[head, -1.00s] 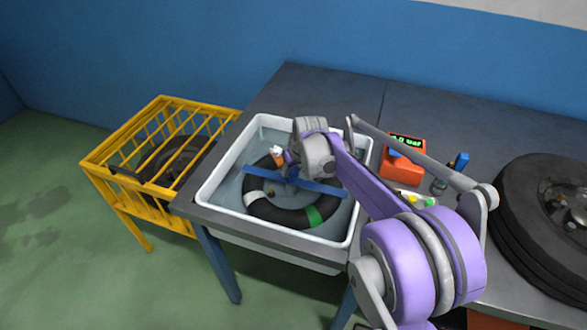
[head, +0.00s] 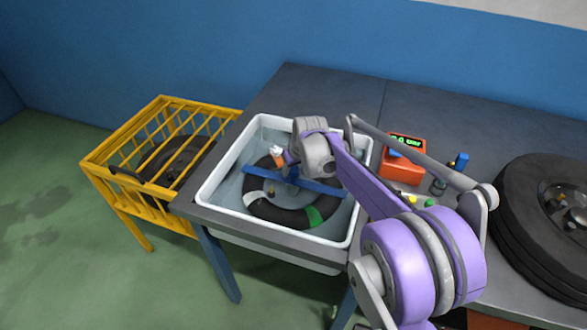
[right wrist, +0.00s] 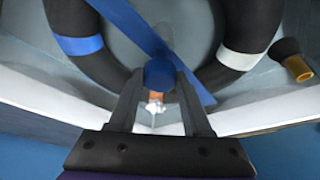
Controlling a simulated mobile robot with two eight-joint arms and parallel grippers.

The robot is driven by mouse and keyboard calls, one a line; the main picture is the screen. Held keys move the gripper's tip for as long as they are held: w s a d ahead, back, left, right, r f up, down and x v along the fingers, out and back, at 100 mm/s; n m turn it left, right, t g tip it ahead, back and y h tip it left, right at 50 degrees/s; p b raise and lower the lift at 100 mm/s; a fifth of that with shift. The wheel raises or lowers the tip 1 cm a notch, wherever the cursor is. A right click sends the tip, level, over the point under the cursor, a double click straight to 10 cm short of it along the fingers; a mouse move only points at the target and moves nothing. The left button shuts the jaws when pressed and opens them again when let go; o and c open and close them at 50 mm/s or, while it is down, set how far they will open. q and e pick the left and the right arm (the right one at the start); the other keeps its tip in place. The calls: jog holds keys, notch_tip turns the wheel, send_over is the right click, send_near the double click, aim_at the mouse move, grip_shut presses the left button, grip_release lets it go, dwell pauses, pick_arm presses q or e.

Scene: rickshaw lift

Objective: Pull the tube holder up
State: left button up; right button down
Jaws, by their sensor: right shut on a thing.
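The tube holder is a blue bar (head: 318,186) lying across a black inner tube (head: 275,215) in a white water basin (head: 205,196). The tube has coloured bands, white and green in the head view. My right gripper (head: 286,168) reaches down over the basin and hides part of the bar. In the right wrist view, my right gripper (right wrist: 158,90) is shut on the blue knob (right wrist: 160,73) of the holder, above the bar (right wrist: 140,28). The tube (right wrist: 100,55) passes under the bar. My left gripper is out of view.
A yellow cage (head: 125,165) with a dark wheel inside stands left of the basin. An orange gauge box (head: 405,150), small bottles and a large black tyre (head: 530,215) are on the grey table at right. The back of the table is clear.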

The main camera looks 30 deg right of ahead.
notch_tip(320, 180, up, 8)
jog(key=p, duration=0.5)
jog(key=shift+w+r, duration=0.1)
jog(key=shift+c, duration=1.7)
grip_release()
jog(key=p+v, duration=0.1)
jog(key=v, duration=0.9)
jog(key=shift+r, duration=0.35)
